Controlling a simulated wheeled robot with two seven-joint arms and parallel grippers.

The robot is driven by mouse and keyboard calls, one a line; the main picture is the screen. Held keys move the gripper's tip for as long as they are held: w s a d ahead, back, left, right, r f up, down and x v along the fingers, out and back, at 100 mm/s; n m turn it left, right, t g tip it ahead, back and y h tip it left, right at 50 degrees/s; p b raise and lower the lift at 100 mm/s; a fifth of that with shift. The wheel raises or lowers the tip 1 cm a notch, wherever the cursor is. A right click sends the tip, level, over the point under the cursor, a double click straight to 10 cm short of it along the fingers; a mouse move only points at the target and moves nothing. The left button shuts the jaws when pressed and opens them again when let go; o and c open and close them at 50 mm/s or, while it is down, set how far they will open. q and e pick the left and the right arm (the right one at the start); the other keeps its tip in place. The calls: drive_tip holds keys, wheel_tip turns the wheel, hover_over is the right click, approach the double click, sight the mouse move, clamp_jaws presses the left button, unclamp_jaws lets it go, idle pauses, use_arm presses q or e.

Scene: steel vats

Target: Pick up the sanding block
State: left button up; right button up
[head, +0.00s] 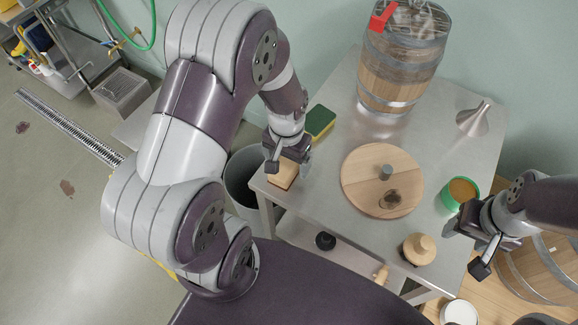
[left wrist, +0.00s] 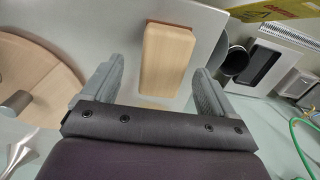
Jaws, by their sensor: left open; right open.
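The sanding block (head: 283,174) is a light wooden block with a darker reddish-brown underside, lying on the steel table near its left edge. It also shows in the left wrist view (left wrist: 168,60), between and beyond the fingertips. My left gripper (head: 288,158) is open just above the block, with its fingers toward either side of it; it also shows in the left wrist view (left wrist: 158,85). The gripper hides part of the block in the head view. My right gripper (head: 482,255) is open and empty off the table's right edge, far from the block.
A green and yellow sponge (head: 320,121) lies behind the block. A round wooden lid (head: 360,183), a green-rimmed cup (head: 460,191), a wooden knob-like piece (head: 419,249), a steel funnel (head: 474,119) and a barrel (head: 395,75) stand on the table. A grey bin (head: 240,180) is left of it.

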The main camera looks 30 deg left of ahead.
sight(285, 165)
use_arm(q)
drive_tip(key=f, duration=0.3)
drive_tip(key=shift+a+f, duration=0.1)
drive_tip(key=shift+a, duration=0.25)
drive_tip(key=shift+d, duration=0.15)
drive_tip(key=shift+c, duration=0.3)
drive_tip(key=c, duration=1)
drive_tip(key=shift+c, duration=0.3)
use_arm(e)
drive_tip(key=shift+a+r, duration=0.25)
drive_tip(key=shift+a, duration=0.05)
use_arm(q)
drive_tip(key=shift+r, duration=0.2)
drive_tip(key=shift+w+r, duration=0.1)
drive_tip(key=shift+r, duration=0.25)
drive_tip(key=r, duration=0.2)
drive_tip(key=d+r, duration=0.1)
drive_tip(key=shift+s+d+r+b, duration=0.1)
drive_tip(key=shift+s+r+b, duration=0.1)
drive_tip(key=shift+r+b, duration=0.15)
drive_tip(key=s+d+r, duration=0.3)
drive_tip(key=d+r, duration=0.3)
drive_tip(key=d, duration=0.3)
drive_tip(key=shift+s+d+r+b, duration=0.2)
drive_tip(key=shift+s+d+b, duration=0.2)
use_arm(e)
drive_tip(key=shift+f, duration=0.75)
